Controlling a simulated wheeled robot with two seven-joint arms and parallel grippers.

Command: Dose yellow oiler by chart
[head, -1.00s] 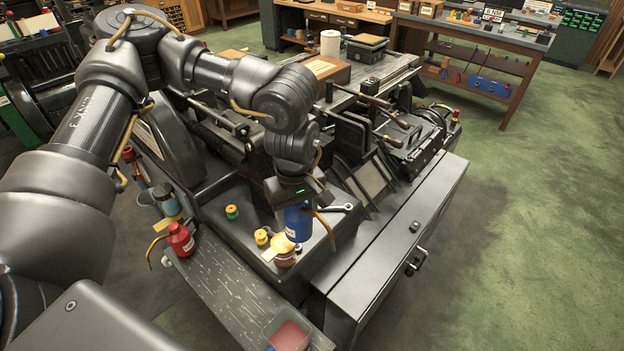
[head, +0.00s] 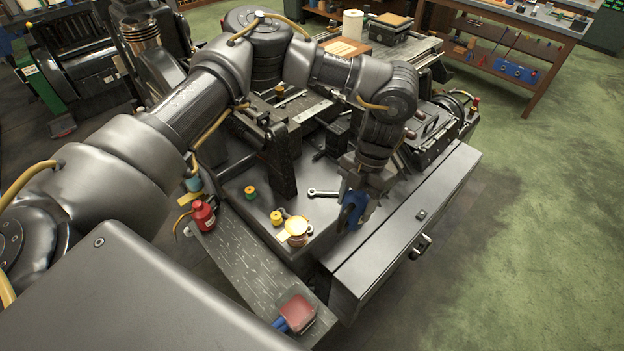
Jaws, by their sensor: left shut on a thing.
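My left gripper (head: 366,190) is shut on a blue container (head: 352,211), which looks tilted and is held above the right part of the machine's dark tray. A small yellow piece (head: 277,217) and a green-and-yellow piece (head: 250,192) sit farther left. A red can (head: 203,215) with a thin spout stands at the tray's left. No chart can be made out. My right gripper is not in view.
A wrench (head: 323,193) lies on the tray near the held container. A grey box with a latch (head: 410,225) runs along the right. A worn plank (head: 245,270) at the front holds a red-and-blue item (head: 296,314). Green floor is open at right.

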